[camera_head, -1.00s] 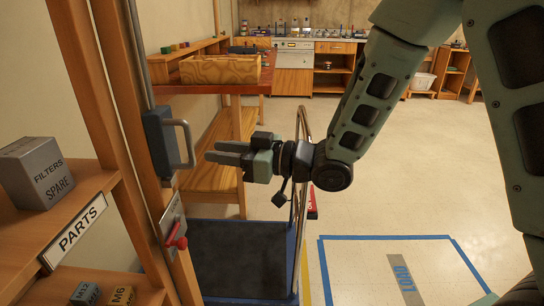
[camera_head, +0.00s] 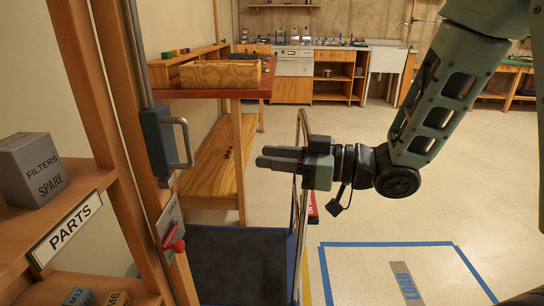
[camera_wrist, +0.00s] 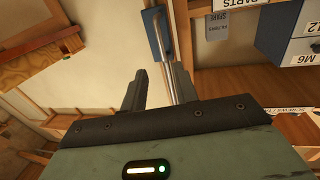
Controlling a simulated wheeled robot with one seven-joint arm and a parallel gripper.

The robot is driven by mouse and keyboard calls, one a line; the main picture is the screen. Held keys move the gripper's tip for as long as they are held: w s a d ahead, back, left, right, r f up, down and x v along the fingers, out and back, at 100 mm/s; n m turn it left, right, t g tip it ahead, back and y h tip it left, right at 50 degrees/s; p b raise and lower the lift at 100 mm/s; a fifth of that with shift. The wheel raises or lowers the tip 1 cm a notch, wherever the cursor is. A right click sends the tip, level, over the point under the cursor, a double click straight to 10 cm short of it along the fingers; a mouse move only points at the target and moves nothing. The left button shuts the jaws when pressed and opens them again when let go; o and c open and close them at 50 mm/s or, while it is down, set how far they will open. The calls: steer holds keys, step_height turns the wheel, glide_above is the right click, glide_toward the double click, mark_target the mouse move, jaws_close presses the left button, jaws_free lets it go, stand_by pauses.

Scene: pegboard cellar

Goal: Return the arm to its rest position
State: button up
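My gripper (camera_head: 268,156) is at the end of my green arm (camera_head: 440,105), right of centre in the head view. It points left, toward the wooden post with the blue-grey handle, with clear space between. In the wrist view, the two dark fingers of my gripper (camera_wrist: 157,80) stand apart with nothing held between them. The metal rod behind shows through the gap.
The handle (camera_head: 183,143) and a red lever (camera_head: 174,243) are on the post at left. A shelf holds a grey filters box (camera_head: 33,170). A dark-topped blue cart (camera_head: 235,262) with an upright rail stands below my gripper. Open floor (camera_head: 350,215) lies right.

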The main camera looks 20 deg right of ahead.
steer(key=shift+a, duration=0.1)
step_height(320, 180, down, 7)
steer(key=a+m+h, duration=0.2)
steer(key=m+h, duration=0.1)
steer(key=h, duration=0.6)
steer(key=s+f+m+g+h, duration=0.1)
steer(key=s+f+g+h, duration=0.2)
steer(key=s, duration=0.7)
steer(key=s+g+h, duration=0.3)
steer(key=s+g, duration=0.3)
steer(key=s, duration=0.5)
step_height(320, 180, up, 23)
steer(key=p, duration=2.2)
steer(key=shift+s+d+f+p, duration=0.15)
steer(key=shift+s+d+p, duration=0.2)
steer(key=shift+d, duration=0.1)
